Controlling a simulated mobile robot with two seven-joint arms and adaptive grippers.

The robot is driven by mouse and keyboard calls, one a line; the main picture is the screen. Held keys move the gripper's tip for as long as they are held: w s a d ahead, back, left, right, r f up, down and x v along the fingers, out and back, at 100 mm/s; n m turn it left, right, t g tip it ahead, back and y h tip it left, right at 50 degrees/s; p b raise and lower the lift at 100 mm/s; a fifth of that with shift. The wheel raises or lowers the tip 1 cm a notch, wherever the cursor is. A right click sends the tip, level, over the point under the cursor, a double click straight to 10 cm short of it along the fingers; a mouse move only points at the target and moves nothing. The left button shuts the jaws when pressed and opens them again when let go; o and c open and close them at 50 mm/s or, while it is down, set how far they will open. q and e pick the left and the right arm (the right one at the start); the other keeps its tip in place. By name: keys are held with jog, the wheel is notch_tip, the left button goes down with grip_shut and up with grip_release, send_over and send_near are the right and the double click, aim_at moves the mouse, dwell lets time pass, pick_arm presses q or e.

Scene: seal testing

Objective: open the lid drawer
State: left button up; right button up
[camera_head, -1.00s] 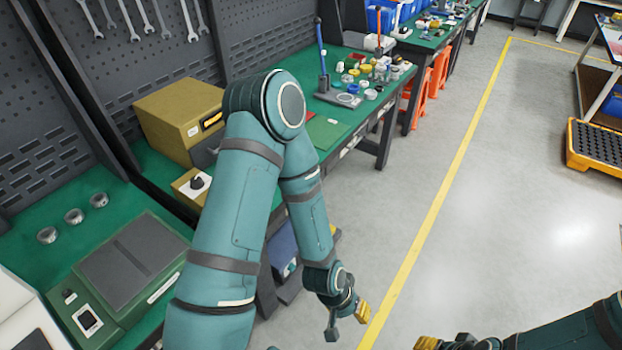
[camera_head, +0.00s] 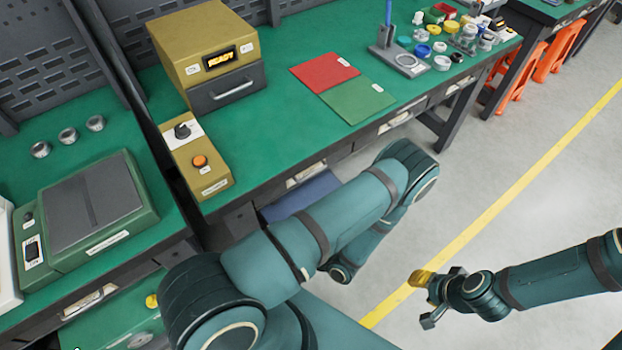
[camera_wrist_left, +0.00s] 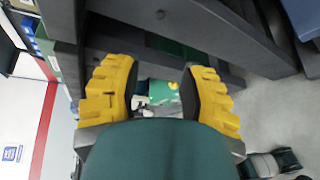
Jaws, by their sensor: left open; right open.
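Several drawer fronts with handles and small labels sit under the green bench top, one at the near end (camera_head: 306,174), one at mid-length (camera_head: 396,120) and one farther along (camera_head: 458,84). Another drawer front (camera_head: 92,300) is under the left bench. I cannot read which is the lid drawer; those along the long bench look shut. My left gripper (camera_wrist_left: 160,92) is open and empty in the left wrist view, under dark bench framing; in the head view my left arm hides it. My right gripper (camera_head: 428,298) is open and empty over the floor.
A gold box reading READY (camera_head: 206,48) and a control box with an orange button (camera_head: 198,165) stand on the bench. Red (camera_head: 324,72) and green (camera_head: 358,100) mats lie beside them. Coloured caps and jars stand farther back.

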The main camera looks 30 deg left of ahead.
pick_arm(q)
jog(key=w+d+m+t+y, duration=0.1)
jog(key=w+d+m+t, duration=0.1)
jog(key=w+m+t, duration=0.65)
jog(key=m+t+h+b, duration=0.1)
jog(key=m+t+h, duration=0.1)
jog(key=m+t, duration=0.45)
send_near(311, 174)
jog(key=shift+n, duration=0.6)
jog(key=x, duration=0.3)
jog(key=b+x, duration=0.1)
jog(key=x, duration=0.6)
jog(key=shift+w+a+f, duration=0.1)
jog(key=shift+w+f, duration=0.1)
jog(key=shift+f, duration=0.05)
grip_shut()
